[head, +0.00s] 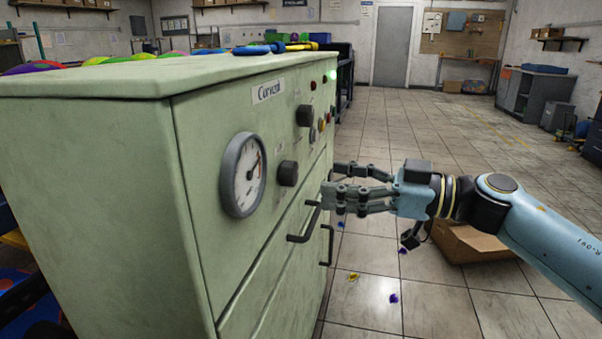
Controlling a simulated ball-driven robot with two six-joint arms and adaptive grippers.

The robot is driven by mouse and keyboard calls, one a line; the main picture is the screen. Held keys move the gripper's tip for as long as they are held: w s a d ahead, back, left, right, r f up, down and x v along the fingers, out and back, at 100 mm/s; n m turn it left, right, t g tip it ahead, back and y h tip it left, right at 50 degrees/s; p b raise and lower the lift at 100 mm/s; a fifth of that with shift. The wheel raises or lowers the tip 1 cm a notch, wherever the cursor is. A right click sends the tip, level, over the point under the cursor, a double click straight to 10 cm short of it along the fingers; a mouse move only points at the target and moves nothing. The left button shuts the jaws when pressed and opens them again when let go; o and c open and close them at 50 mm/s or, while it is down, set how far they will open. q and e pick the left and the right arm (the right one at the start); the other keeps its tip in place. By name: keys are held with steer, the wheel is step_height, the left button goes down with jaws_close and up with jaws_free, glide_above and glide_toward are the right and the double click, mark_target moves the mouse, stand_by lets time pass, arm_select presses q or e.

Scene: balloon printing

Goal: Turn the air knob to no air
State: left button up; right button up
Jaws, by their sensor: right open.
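A pale green cabinet (90,180) fills the left side, with its front panel turned to the right. A black knob (288,173) sits on this panel beside a round white gauge (243,175). I cannot tell from markings which one is the air knob. My right gripper (333,184) is open and empty, close to the panel, right of the lower knob and near the dark drawer handles (304,228). It is apart from both knobs. My left gripper is not in view.
Small red, yellow and green lights or buttons (325,113) line the panel's far edge. Blue and yellow tools (262,48) lie on the cabinet top. A cardboard box (470,243) stands on the floor under my right arm. The tiled floor beyond is mostly open.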

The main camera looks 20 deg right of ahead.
mark_target(296, 174)
steer(key=x, duration=0.7)
steer(key=shift+b, duration=0.35)
steer(key=shift+d, duration=0.1)
steer(key=shift+c, duration=0.2)
steer(key=c, duration=1.1)
